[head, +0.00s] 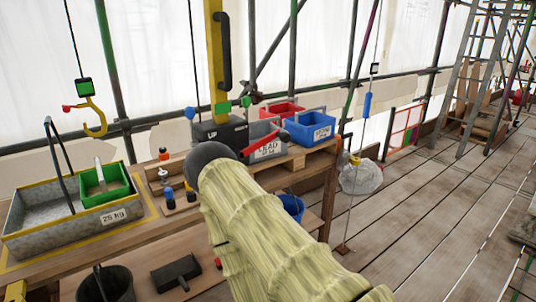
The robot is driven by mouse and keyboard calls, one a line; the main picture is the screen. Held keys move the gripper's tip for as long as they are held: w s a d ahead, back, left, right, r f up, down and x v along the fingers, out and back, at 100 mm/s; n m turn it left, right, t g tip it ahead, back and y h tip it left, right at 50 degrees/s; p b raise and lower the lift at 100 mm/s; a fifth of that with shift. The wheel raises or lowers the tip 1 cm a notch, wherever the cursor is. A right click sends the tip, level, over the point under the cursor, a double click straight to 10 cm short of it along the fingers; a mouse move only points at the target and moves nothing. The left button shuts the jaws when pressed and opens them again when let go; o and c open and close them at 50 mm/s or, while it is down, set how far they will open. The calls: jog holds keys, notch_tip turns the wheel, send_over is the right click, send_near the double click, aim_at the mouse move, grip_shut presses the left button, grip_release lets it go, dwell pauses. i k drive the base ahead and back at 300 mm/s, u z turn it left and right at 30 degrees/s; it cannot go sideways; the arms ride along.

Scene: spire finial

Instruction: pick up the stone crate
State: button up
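No label that I can read says stone, so I cannot tell for sure which crate it is. A blue crate (308,128) with a handle and a white label too small to read stands at the right of the bench. A grey crate (267,147) marked LEAD stands left of it, partly hidden by a red bar. A red crate (283,110) is behind them. A small green crate (104,186) sits inside a large grey tray (38,219) at the left. My sleeved arm crosses the middle of the view.
The crates stand on a wooden bench (161,228). A yellow hook (96,118) hangs above the grey tray. A yellow post (215,60) rises behind my arm. A bagged weight (361,177) hangs to the right. The plank floor at right is mostly clear, with ladders farther back.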

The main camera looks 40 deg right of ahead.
aim_at(307, 128)
jog(key=z, duration=1.45)
